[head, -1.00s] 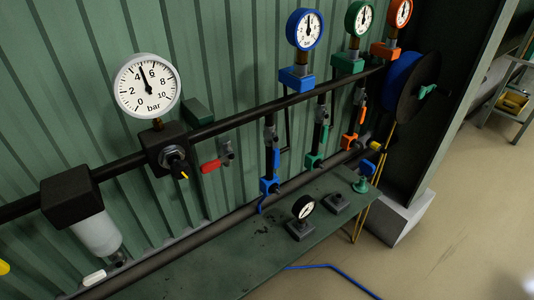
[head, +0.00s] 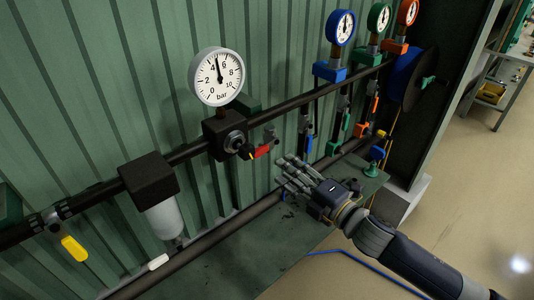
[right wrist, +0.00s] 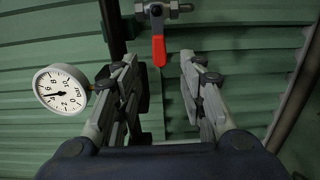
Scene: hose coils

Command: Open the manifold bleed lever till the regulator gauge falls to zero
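The large white regulator gauge (head: 217,77) stands on the black regulator block on the upper pipe. Its needle points nearly straight up, around 5 bar. A lever with a red handle (head: 262,151) sits on the pipe just right of the regulator knob (head: 235,142); I take it as the bleed lever. My right gripper (head: 284,171) is open and empty, a little right of and below the red handle. In the right wrist view the red handle (right wrist: 158,50) hangs down from its valve, ahead of the spread fingers (right wrist: 162,64), with no visible contact. My left gripper is out of view.
A yellow handle (head: 75,248) and a filter bowl (head: 165,218) hang at the left. Blue (head: 341,27), green and orange gauges stand at the right on their drop lines. A green bench (head: 240,262) lies below. Open floor is at the right.

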